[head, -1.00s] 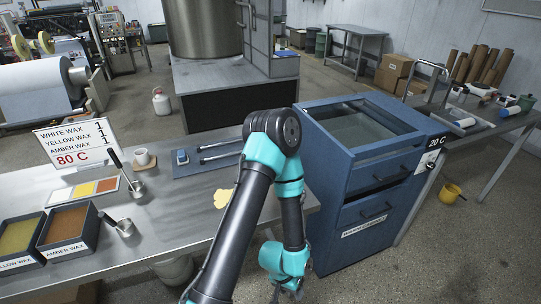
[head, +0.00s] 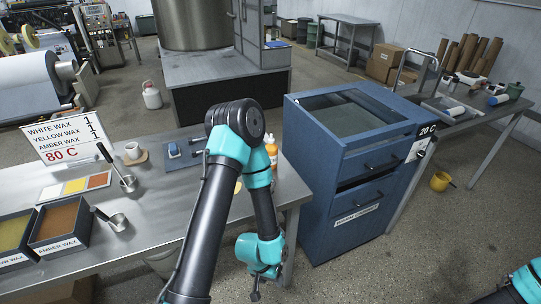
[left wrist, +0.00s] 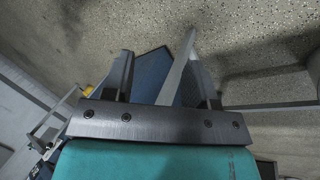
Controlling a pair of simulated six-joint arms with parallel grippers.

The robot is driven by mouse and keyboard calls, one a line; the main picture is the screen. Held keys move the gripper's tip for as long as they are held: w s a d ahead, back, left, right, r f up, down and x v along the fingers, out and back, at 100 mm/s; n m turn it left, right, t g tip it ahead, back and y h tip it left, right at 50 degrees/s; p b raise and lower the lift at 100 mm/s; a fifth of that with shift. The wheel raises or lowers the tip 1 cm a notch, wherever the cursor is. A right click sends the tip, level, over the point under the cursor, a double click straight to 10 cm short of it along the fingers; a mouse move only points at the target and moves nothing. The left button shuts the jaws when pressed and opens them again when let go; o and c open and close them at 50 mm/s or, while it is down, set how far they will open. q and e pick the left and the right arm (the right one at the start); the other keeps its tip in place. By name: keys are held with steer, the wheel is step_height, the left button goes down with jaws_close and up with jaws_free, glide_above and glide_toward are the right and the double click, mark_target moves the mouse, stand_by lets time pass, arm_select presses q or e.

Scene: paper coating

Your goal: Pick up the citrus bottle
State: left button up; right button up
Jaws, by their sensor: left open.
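An orange bottle (head: 271,148) stands at the right end of the steel table, partly hidden behind my left arm. Its label is too small to read, so I cannot confirm that it is the citrus bottle. My left gripper (head: 257,288) hangs low in front of the table's right end, below and apart from the bottle. In the left wrist view its two fingers (left wrist: 158,70) are spread with nothing between them. No bottle shows in that view. At the lower right corner of the head view a teal and dark part of my right arm shows; its jaws cannot be made out.
A blue cabinet (head: 345,215) stands right of the table, with a gap between. A yellow bucket (head: 440,181) is on the floor at right.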

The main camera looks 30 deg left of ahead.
arm_select(q)
steer(key=o, duration=0.6)
steer(key=shift+o, duration=0.2)
